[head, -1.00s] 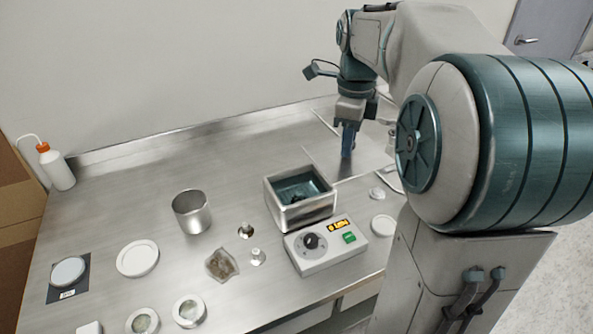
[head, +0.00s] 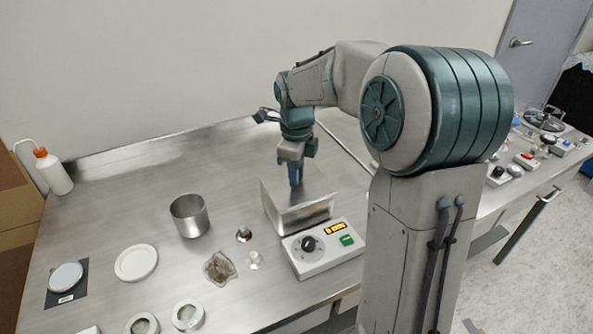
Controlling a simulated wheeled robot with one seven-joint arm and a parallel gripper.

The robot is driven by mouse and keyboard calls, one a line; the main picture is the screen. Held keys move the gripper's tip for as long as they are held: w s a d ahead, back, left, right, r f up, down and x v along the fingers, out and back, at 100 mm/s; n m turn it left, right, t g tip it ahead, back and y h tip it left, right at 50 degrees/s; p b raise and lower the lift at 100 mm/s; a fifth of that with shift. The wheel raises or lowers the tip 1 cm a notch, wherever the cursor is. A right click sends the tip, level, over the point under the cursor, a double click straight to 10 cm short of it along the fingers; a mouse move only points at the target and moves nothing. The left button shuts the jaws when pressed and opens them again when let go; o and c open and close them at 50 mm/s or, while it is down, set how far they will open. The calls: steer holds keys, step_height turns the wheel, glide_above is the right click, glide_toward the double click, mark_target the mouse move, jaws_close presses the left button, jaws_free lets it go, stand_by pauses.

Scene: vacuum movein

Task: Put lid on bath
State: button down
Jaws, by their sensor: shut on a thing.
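The bath (head: 305,218) is a square steel box behind its grey control unit (head: 323,248). My gripper (head: 296,183) is above it, pointing down, with blue fingers shut on the lid. The lid (head: 315,192) is a thin steel sheet that covers the view into the bath, so the water inside is hidden. The lid's steel blends with the bath walls, and I cannot tell whether it rests on the rim or hangs just above it.
A steel beaker (head: 189,216) stands left of the bath. A white dish (head: 136,263), small weights and a sample bag (head: 219,267) lie nearby. A wash bottle (head: 53,172) is at the far left. A second bench (head: 530,160) with clutter is at right.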

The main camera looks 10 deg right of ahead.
steer(key=shift+f, duration=0.25)
steer(key=c, duration=1.2)
jaws_free()
steer(key=shift+r, duration=0.5)
step_height(320, 180, up, 11)
steer(key=s+f+n+t, duration=0.1)
steer(key=s+f+n, duration=0.2)
steer(key=s+n, duration=0.4)
steer(key=s+f+n+t, duration=0.1)
steer(key=s+f+n, duration=0.2)
steer(key=s+n, duration=0.4)
steer(key=s+f+n, duration=0.4)
steer(key=s+n, duration=0.3)
steer(key=n, duration=0.3)
steer(key=shift+s+f+n+t+p, duration=0.1)
steer(key=shift+s+n+t+p, duration=0.1)
steer(key=shift+n+t+p, duration=0.15)
